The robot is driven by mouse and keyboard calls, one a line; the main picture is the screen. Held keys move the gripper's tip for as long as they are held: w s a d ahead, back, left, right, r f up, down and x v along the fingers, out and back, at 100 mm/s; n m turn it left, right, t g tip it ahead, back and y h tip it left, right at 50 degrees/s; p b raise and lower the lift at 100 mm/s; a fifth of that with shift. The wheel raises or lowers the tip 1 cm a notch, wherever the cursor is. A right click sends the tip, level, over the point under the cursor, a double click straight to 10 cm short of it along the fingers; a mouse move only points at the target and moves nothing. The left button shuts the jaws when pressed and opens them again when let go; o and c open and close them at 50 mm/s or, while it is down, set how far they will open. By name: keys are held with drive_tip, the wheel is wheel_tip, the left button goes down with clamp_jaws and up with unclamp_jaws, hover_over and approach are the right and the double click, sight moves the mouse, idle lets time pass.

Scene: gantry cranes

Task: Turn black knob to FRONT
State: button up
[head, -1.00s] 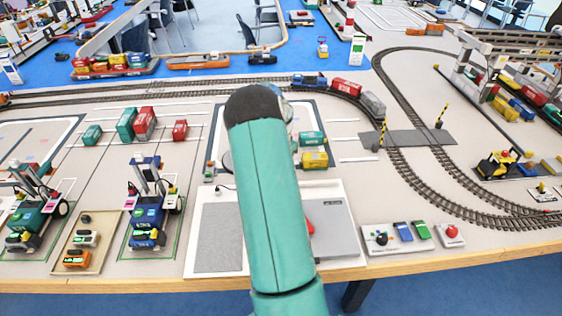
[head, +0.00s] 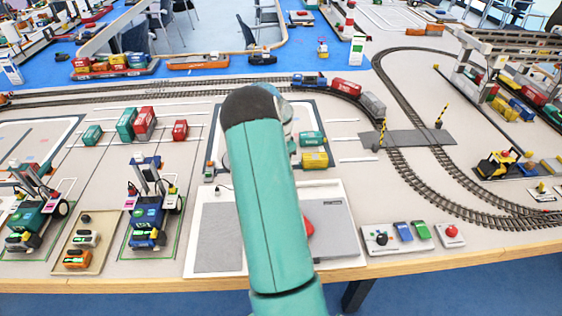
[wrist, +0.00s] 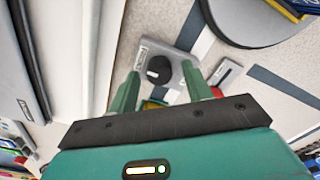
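In the wrist view a black knob (wrist: 158,69) sits on a small grey box with a label along one edge. My gripper (wrist: 164,84) is open, its two green fingers apart and pointing towards the box. The knob shows between and just beyond the fingertips, and nothing is seen held. In the head view my teal arm hides the gripper and whatever lies behind it. A black knob (head: 381,239) also shows there on a grey control panel at the table's front. I cannot tell whether it is the same knob. The direction the knob points is too small to read.
Railway track (head: 420,180) curves at the right. Red and green containers (head: 144,122) stand left of my arm.

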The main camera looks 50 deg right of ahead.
wheel_tip(320, 180, up, 14)
idle(0.7)
drive_tip(key=shift+f, duration=0.15)
